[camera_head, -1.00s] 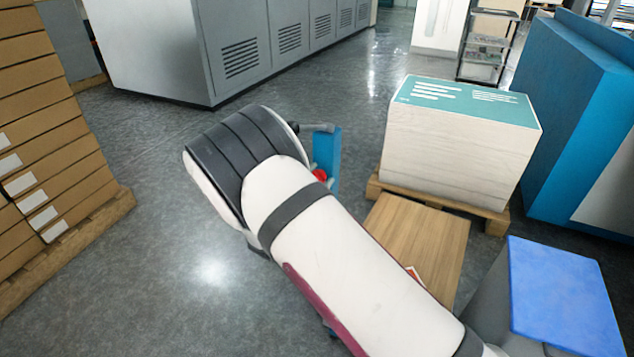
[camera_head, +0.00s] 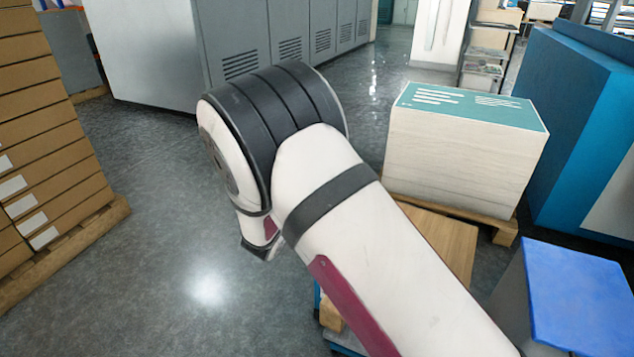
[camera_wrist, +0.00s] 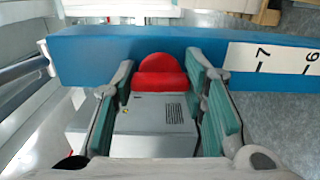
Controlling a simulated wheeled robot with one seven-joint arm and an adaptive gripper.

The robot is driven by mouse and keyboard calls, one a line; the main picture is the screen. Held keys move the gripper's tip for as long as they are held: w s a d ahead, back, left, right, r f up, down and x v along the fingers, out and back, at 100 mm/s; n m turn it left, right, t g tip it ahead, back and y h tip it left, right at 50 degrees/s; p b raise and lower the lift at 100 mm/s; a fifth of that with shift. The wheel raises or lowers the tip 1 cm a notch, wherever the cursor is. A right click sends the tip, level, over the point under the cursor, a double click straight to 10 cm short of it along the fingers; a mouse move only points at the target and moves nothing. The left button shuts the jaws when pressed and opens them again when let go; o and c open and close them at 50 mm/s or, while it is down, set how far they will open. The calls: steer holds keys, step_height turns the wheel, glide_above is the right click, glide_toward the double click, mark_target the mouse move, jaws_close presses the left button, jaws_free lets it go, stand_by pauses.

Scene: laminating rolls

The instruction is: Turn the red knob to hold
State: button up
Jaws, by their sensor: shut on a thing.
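The red knob (camera_wrist: 159,74) sits against the side of a blue beam (camera_wrist: 110,55) in the wrist view, with a rounded top and a broad front. My gripper (camera_wrist: 159,70) has one finger on each side of the knob, with the fingertips closed on its left and right sides. A grey box (camera_wrist: 150,125) with a small yellow mark and a dark printed label lies beyond the fingers, below the knob in the picture. In the head view my arm hides the knob and my gripper.
A white scale (camera_wrist: 270,58) with 7 and 6 is on the beam. In the head view, a paper stack (camera_head: 455,150) stands on a pallet behind my arm, boxes (camera_head: 45,130) at left, a blue-topped block (camera_head: 572,295) at right.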

steer(key=shift+f, duration=0.1)
stand_by(0.3)
steer(key=o, duration=1.2)
steer(key=shift+s, duration=0.15)
steer(key=v, duration=1.1)
steer(key=shift+s+a, duration=0.15)
steer(key=shift+s, duration=0.2)
